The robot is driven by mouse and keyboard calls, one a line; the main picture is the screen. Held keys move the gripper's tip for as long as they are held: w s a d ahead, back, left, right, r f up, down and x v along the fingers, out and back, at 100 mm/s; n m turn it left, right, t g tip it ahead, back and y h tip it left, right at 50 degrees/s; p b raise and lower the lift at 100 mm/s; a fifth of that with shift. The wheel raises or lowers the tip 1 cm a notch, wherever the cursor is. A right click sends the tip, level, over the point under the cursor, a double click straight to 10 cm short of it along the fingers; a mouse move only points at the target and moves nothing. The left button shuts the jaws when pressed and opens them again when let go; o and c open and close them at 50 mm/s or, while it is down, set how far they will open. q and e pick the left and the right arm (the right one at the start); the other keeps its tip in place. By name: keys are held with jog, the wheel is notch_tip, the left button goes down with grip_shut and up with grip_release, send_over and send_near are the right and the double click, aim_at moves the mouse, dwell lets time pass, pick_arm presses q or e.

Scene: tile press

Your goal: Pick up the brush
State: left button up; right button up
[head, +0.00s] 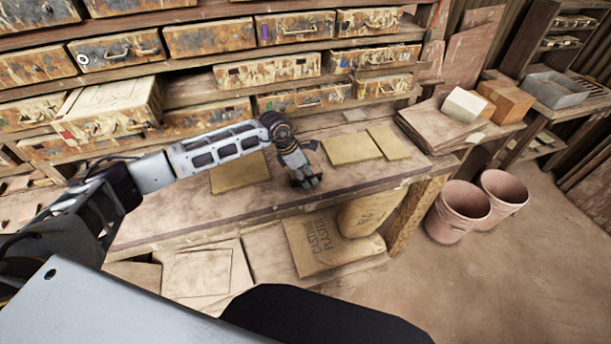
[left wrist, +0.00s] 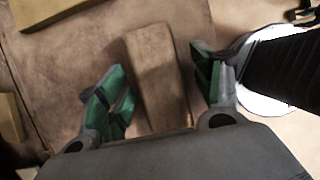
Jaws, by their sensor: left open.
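My left gripper (head: 306,181) is low over the front part of the wooden bench, pointing down, and is open. In the left wrist view its green-padded fingers stand apart (left wrist: 162,88) on either side of a long brown wooden block (left wrist: 155,72). This block may be the brush seen from above; no bristles show, so I cannot tell for sure. There is a gap between the block and each finger. In the head view the gripper hides this block. My right gripper is not in view.
Yellowish tiles (head: 352,149) lie on the bench (head: 180,215), one (head: 240,172) just left of the gripper. Shelves of worn drawers (head: 210,37) stand behind. Stacked boards (head: 435,126) and a white block (head: 466,104) are at right. Pink buckets (head: 458,208) stand on the floor.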

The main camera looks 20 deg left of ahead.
pick_arm(q)
jog(key=shift+f+b, duration=0.2)
jog(key=shift+b, duration=0.1)
dwell(0.4)
jog(key=c, duration=1.1)
